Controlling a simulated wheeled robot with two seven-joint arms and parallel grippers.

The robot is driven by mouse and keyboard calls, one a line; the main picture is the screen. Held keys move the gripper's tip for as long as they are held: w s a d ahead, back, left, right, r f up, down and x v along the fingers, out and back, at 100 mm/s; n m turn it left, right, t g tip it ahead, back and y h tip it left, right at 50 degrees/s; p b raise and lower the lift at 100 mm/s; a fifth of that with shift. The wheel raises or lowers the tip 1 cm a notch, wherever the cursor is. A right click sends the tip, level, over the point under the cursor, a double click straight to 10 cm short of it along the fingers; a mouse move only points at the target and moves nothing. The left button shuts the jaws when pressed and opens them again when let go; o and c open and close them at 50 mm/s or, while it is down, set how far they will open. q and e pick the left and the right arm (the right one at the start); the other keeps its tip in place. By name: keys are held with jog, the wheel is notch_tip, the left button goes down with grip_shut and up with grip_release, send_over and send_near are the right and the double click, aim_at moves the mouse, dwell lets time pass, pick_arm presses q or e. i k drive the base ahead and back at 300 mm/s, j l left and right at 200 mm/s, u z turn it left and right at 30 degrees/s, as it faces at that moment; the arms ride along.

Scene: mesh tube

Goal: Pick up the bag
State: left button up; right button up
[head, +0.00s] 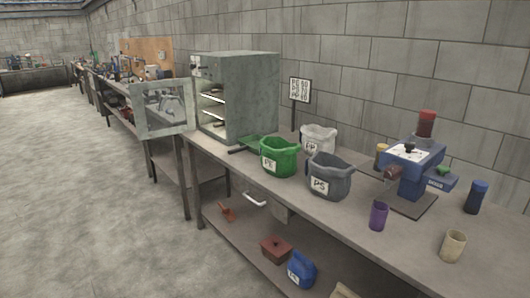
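Three open-topped bags stand upright on the workbench (300,205) in the head view. The green bag (279,160) carries a white label that seems to read PE. The grey bag (330,182) is to its right and nearer, with a label that seems to read PS. The white bag (318,138) stands behind them against the wall side, labelled PP. Which bag the task names cannot be told. Neither of my grippers shows in the view.
A grey oven-like cabinet (252,95) with its door (163,107) swung open stands left of the bags. A blue machine (413,172), a purple cup (378,216), a beige cup (453,246) and a dark blue jar (476,197) stand to the right. The floor (90,190) at left is clear.

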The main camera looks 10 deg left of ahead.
aim_at(329, 177)
jog(key=i+j, duration=0.35)
jog(key=j, duration=0.2)
jog(key=i+j+u, duration=0.1)
jog(key=i+j, duration=0.25)
jog(key=j, duration=0.2)
jog(key=i+j, duration=0.35)
jog(key=j, duration=0.2)
jog(key=i+j, duration=0.4)
jog(key=j+u, duration=0.05)
jog(key=j, duration=0.1)
